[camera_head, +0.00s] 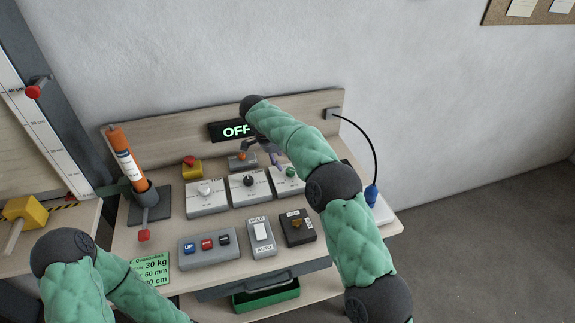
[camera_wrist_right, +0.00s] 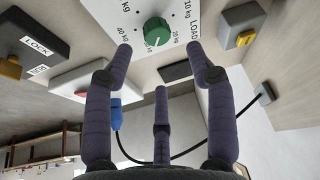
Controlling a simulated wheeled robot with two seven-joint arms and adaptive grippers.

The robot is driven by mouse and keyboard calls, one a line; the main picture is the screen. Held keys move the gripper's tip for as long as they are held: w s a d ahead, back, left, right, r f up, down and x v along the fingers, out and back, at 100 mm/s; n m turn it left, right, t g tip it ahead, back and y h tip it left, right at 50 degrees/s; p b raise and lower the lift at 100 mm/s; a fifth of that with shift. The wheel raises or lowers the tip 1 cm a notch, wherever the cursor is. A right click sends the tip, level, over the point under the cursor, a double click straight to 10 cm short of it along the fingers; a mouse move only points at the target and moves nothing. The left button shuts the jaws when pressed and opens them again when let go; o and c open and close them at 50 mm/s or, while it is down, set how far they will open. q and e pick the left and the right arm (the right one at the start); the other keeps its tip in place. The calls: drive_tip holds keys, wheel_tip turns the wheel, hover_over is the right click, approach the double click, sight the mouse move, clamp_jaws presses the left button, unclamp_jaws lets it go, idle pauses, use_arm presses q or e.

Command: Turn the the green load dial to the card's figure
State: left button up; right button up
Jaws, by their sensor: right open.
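The green load dial (camera_head: 290,172) is a round green knob on a white scale plate at the right end of a row of dial boxes, partly behind my right arm. In the right wrist view the dial (camera_wrist_right: 157,31) stands just beyond and between my fingertips. A white mark on it points toward the bottom of that picture; the figure it meets is not clear. My right gripper (camera_wrist_right: 160,52) is open and empty, with its purple fingers apart from the knob. My left gripper is out of view.
Dial boxes with a grey knob (camera_head: 205,188) and a black knob (camera_head: 250,181) stand left of the green one. In front are a button box (camera_head: 208,246), a rocker switch (camera_head: 261,234) and a key box (camera_head: 297,226). A display (camera_head: 232,130) reads OFF.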

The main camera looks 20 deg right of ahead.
drive_tip(key=shift+v, duration=2.7)
